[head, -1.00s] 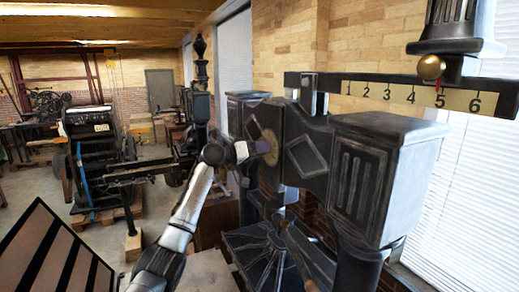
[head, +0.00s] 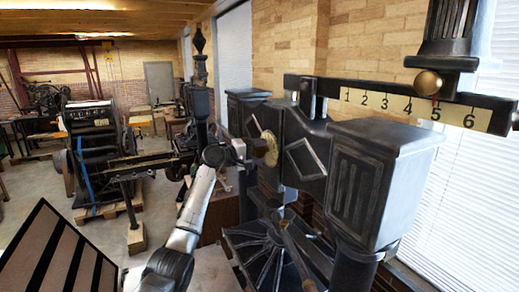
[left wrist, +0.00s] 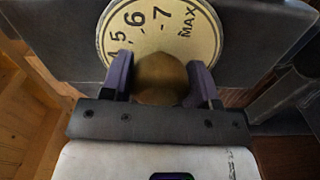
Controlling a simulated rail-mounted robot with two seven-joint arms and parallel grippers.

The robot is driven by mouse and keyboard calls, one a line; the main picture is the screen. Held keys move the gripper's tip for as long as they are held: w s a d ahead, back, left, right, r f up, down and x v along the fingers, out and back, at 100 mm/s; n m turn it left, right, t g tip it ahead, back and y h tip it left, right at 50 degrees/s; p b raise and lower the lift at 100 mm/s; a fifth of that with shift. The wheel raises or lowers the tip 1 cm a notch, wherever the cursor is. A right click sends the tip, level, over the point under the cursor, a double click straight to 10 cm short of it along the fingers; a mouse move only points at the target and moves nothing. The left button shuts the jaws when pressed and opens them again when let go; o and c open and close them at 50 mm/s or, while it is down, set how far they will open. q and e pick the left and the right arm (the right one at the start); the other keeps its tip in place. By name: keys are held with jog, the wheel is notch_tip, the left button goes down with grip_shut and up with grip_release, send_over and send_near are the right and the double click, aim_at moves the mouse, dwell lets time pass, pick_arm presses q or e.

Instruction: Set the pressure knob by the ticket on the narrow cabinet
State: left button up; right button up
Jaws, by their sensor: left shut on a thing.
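The pressure knob (left wrist: 160,80) is a round brass-coloured knob in front of a cream dial plate (left wrist: 190,20) in the left wrist view. My left gripper (left wrist: 162,88) is shut on the knob, one finger on each side. In the head view the dial plate (head: 268,148) is on the side of the black press (head: 355,180), with my left gripper (head: 243,151) at it. I cannot make out the ticket or the narrow cabinet. My right gripper is out of view.
A scale bar (head: 400,105) numbered 1 to 6 runs above the press, with a brass ball (head: 428,83) near 5. A spoked dark plate (head: 265,245) lies below. A striped board (head: 55,255) is at lower left.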

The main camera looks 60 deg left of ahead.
pick_arm(q)
jog(key=shift+n, duration=0.6)
jog(key=o, duration=0.9)
jog(key=shift+s, duration=0.1)
jog(key=shift+s+a+f, duration=0.1)
jog(key=shift+s, duration=0.2)
jog(key=shift+s+a+b, duration=0.25)
jog(key=shift+s+b, duration=0.65)
jog(key=shift+s, duration=1.25)
jog(key=shift+s+a+b, duration=0.2)
jog(key=shift+s+b, duration=0.65)
jog(key=shift+s, duration=1.35)
jog(key=shift+s+a+b, duration=0.25)
jog(key=shift+s+b, duration=0.65)
jog(key=shift+s, duration=1.25)
